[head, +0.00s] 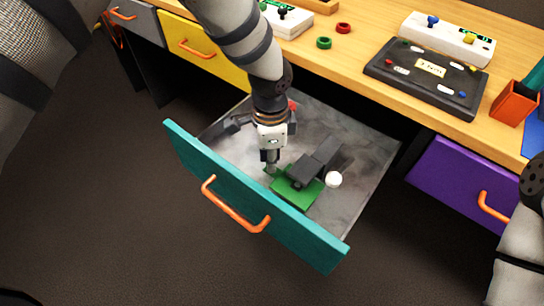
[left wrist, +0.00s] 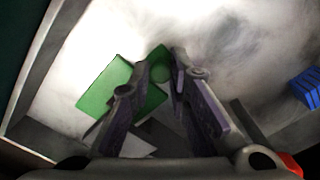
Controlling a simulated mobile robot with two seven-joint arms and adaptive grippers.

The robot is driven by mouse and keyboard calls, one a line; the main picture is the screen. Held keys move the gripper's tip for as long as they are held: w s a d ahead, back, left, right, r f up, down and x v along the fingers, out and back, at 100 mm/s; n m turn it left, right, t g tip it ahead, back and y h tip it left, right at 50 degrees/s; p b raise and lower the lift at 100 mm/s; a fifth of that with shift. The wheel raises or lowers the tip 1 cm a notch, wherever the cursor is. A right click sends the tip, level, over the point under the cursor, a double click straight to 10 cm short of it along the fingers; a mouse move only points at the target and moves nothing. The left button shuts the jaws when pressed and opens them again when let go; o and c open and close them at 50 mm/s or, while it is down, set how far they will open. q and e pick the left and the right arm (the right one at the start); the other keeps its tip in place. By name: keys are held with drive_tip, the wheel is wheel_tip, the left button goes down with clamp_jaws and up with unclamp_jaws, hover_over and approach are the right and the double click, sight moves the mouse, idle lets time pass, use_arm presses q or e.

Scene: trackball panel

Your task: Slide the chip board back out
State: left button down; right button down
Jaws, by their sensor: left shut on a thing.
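The green chip board (head: 297,193) is in the open teal drawer, partly under or inside a dark grey block (head: 320,162); how far it reaches in is hidden. In the left wrist view the green board (left wrist: 120,88) shows mostly left of my fingers. My left gripper (head: 270,166) points down into the drawer at the board's left end. Its fingertips (left wrist: 162,62) are shut on a small green part at the board's edge. My right gripper is not seen; only part of my right arm shows at the right edge.
A white ball (head: 334,179) lies beside the grey block. The teal drawer front (head: 250,200) with its orange handle stands pulled out. A blue ridged object (left wrist: 305,88) shows in the left wrist view. Desk top above holds a black panel (head: 425,77); a purple drawer (head: 462,183) is right.

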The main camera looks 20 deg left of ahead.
use_arm(q)
drive_tip(key=w+a, duration=0.1)
drive_tip(key=a, duration=0.2)
drive_tip(key=w+a, duration=0.1)
drive_tip(key=a, duration=0.2)
drive_tip(key=w+a, duration=0.1)
drive_tip(key=a, duration=0.3)
drive_tip(key=shift+w, duration=0.35)
drive_tip(key=shift+w+a+r, duration=0.1)
drive_tip(key=shift+a, duration=0.15)
drive_tip(key=c, duration=1.5)
unclamp_jaws()
drive_tip(key=shift+a, duration=0.1)
wheel_tip(320, 180, up, 12)
drive_tip(key=shift+f, duration=0.1)
